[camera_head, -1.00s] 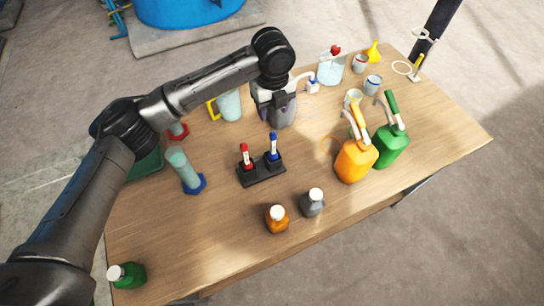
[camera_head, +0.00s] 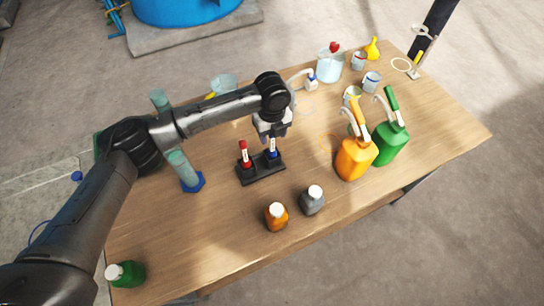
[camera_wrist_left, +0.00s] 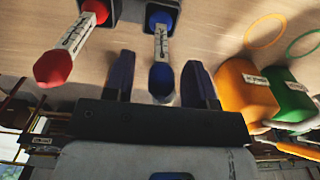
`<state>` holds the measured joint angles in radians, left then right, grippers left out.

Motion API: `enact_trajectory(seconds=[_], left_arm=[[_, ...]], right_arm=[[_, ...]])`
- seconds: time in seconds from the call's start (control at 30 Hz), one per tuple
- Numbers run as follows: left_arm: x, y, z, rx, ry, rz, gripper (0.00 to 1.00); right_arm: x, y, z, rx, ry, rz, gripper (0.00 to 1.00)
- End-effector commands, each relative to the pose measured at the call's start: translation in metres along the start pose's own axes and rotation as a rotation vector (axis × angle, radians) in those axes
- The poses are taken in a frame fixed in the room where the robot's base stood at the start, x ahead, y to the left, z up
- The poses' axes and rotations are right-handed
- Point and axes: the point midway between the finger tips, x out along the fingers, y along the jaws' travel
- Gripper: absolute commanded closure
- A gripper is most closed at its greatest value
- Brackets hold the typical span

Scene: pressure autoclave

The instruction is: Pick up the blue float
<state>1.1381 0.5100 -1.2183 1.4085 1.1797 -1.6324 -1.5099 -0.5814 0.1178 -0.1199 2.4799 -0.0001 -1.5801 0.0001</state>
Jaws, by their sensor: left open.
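The blue float (camera_head: 273,152) stands upright in the black stand (camera_head: 262,174), with a white label on its stem. The red float (camera_head: 245,155) stands to its left in the same stand. My left gripper (camera_head: 271,137) is directly above the blue float. In the left wrist view, my left gripper (camera_wrist_left: 160,83) is open, with one finger on each side of the top of the blue float (camera_wrist_left: 162,82). The red float (camera_wrist_left: 60,62) is outside the fingers there. I cannot tell whether a finger touches the blue float.
An orange canister (camera_head: 355,158) and a green canister (camera_head: 391,143) stand to the right. Small orange (camera_head: 276,219) and grey (camera_head: 312,200) bottles stand in front. A cylinder with a blue base (camera_head: 185,170) stands left. The front left table is mostly clear.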

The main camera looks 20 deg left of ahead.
Motion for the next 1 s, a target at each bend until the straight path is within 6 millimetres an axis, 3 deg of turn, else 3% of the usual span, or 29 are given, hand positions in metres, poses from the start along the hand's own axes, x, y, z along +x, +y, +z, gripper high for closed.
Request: enact_trajectory(seconds=[0.13, 0.4, 0.93, 1.0], left_arm=[[0.0101, 0.0000, 0.0000, 0.000, 0.000, -0.001, 0.49], [0.0115, 0.0000, 0.0000, 0.000, -0.001, -0.001, 0.49], [0.0111, -0.0001, 0.0000, 0.000, -0.001, -0.001, 1.00], [0.0110, -0.0001, 0.0000, 0.000, -0.001, -0.001, 1.00]], right_arm=[[0.0007, 0.0000, 0.0001, 0.000, 0.000, 0.000, 0.59], [0.0006, 0.0001, 0.0000, 0.000, 0.000, 0.000, 0.59], [0.0006, 0.0013, -0.0001, -0.004, 0.001, 0.003, 0.59], [0.0006, 0.0013, -0.0001, -0.004, 0.001, 0.003, 0.59]])
